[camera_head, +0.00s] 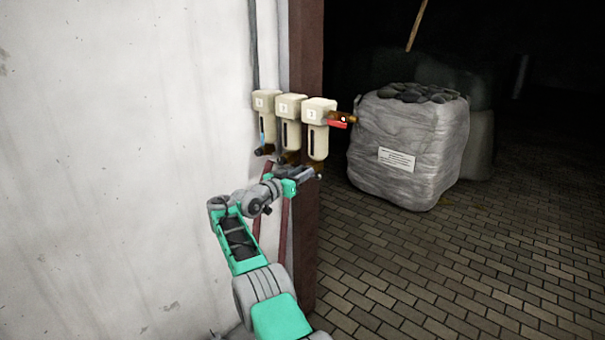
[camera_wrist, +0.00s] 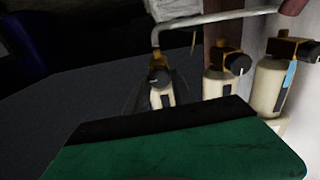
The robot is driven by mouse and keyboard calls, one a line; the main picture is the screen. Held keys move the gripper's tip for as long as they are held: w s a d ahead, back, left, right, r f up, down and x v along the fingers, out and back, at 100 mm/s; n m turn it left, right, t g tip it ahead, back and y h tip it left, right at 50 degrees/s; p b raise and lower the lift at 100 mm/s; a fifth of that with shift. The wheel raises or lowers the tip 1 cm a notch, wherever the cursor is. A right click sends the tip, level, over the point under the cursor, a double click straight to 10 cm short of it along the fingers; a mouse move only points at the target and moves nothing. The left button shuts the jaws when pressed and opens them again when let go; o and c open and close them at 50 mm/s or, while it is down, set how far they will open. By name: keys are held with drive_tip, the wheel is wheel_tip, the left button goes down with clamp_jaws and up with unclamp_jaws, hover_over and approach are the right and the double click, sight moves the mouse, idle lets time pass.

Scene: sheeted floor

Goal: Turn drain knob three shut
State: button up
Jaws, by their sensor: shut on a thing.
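Three cream filter units hang side by side by the wall's end, with labels on their top blocks. The rightmost, unit three (camera_head: 317,130), has a clear dark slot in its bowl and a brass piece with a red lever at its right. My gripper (camera_head: 315,172) is at the underside of unit three, shut on its drain knob. The wrist view looks from below and shows the drain knobs upward; drain knob three (camera_wrist: 158,77) is the leftmost, dark with a pale mark. The fingertips are dark and hard to make out there.
Unit two (camera_head: 290,125) and unit one (camera_head: 265,118) stand close on the left; their knobs show in the wrist view. A brown post (camera_head: 306,210) is just behind. A wrapped bulk bag (camera_head: 408,150) stands to the right. The paved floor between is clear.

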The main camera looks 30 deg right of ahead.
drive_tip(key=shift+n, duration=0.3)
clamp_jaws()
drive_tip(key=shift+w+f+n+p, duration=0.1)
drive_tip(key=shift+n+p, duration=0.8)
drive_tip(key=shift+n, duration=3.25)
drive_tip(key=shift+w+f+n+p, duration=0.1)
drive_tip(key=shift+n+p, duration=0.75)
drive_tip(key=shift+n, duration=3.3)
drive_tip(key=o, duration=1)
unclamp_jaws()
drive_tip(key=shift+a, duration=0.1)
